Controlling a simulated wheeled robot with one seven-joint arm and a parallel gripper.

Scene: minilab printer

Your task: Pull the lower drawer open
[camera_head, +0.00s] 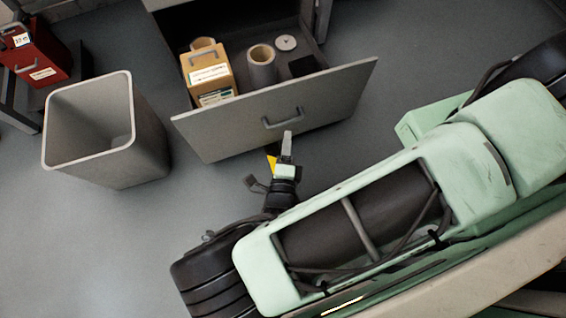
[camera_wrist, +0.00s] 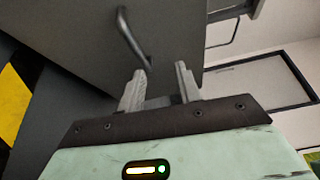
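The lower drawer (camera_head: 335,98) stands pulled out from the cabinet in the head view, with its inside and contents visible from above. Its grey front carries a dark bar handle (camera_head: 282,118), which also shows in the wrist view (camera_wrist: 132,38). My gripper (camera_head: 287,140) is just in front of the drawer front, close below the handle. In the wrist view my gripper's two fingers (camera_wrist: 160,77) are apart with nothing between them. The handle lies beyond the fingertips, up and to the left, and is not between them.
The drawer holds a tan box (camera_head: 207,72), a roll (camera_head: 262,68) and a flat disc (camera_head: 286,42). A grey bin (camera_head: 145,135) stands on the floor left of the drawer. A red box (camera_head: 35,52) is at the far left. Floor between bin and my arm is clear.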

